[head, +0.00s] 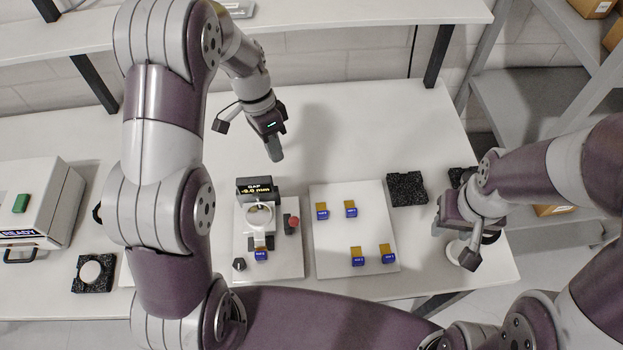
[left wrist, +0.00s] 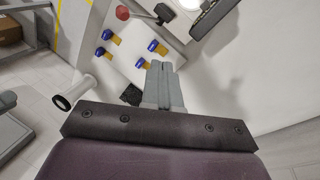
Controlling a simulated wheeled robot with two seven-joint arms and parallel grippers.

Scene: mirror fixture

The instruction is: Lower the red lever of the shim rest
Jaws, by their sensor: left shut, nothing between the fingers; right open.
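The shim rest's red lever knob (head: 293,222) stands at the right side of a fixture on a pale base plate (head: 285,264). The fixture holds a white ring mount (head: 258,217), with a black display (head: 258,188) behind it. The red knob also shows at the top of the left wrist view (left wrist: 122,12). My left gripper (head: 274,153) is shut and empty, above the table behind the fixture and apart from the lever. Its closed fingers (left wrist: 165,85) point toward the table in the left wrist view. My right gripper (head: 467,256) is open near the table's right end.
A pale plate (head: 345,235) with several blue-and-yellow shim blocks lies right of the fixture. One block (head: 261,254) sits at the ring mount's front. Black foam pads (head: 407,189) lie further right. A white case (head: 38,203) stands at left. The table behind the plates is clear.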

